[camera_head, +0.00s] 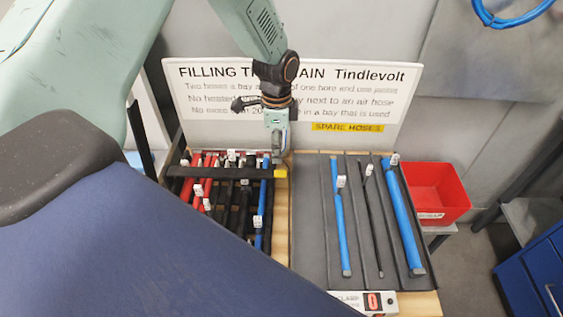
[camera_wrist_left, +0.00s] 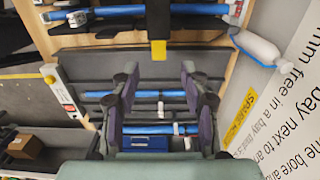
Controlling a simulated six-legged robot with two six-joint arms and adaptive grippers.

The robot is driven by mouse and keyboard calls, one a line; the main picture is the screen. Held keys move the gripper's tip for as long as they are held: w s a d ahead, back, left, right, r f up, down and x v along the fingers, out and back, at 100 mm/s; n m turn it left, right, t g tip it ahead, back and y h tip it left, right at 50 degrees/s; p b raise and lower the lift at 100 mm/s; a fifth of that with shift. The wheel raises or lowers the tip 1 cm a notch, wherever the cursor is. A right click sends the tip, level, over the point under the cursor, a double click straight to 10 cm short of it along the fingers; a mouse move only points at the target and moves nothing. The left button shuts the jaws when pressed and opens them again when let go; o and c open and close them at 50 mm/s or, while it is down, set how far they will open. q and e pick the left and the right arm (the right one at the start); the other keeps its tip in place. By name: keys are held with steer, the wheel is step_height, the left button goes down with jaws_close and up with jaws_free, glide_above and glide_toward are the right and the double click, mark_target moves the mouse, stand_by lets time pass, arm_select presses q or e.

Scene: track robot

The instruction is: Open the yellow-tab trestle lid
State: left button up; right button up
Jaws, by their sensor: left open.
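The trestle lid (camera_head: 222,172) is a black bar lying across the hoses of the left bay. Its yellow tab (camera_head: 281,174) is at the bar's right end. My left gripper (camera_head: 278,151) comes down from above and is just above and behind the tab in the head view. In the left wrist view, the gripper (camera_wrist_left: 159,76) is open, with the yellow tab (camera_wrist_left: 158,50) seen beyond and between its fingertips. Nothing is held. I cannot tell whether the fingers touch the tab. The lid looks down flat. My right gripper is not in view.
A sign (camera_head: 300,95) stands behind the bays. A grey tray (camera_head: 310,230) with blue and black hoses is to the right, with a red bin (camera_head: 437,192) beyond. A clamp switch box (camera_head: 363,302) sits at the tray's front. A large blue panel blocks the lower left.

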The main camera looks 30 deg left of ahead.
mark_target(279, 173)
arm_select(q)
steer(key=shift+d+f, duration=0.3)
steer(key=shift+d, duration=0.2)
steer(key=f, duration=0.3)
steer(key=a+f, duration=0.1)
steer(key=f, duration=0.2)
steer(key=shift+s+a+f, duration=0.15)
steer(key=shift+d+f, duration=0.3)
steer(key=shift+d, duration=0.25)
steer(key=shift+a, duration=0.2)
steer(key=shift+a+f, duration=0.15)
steer(key=shift+a, duration=0.1)
steer(key=shift+c, duration=1.3)
steer(key=shift+d, duration=0.25)
steer(key=c, duration=0.5)
jaws_close()
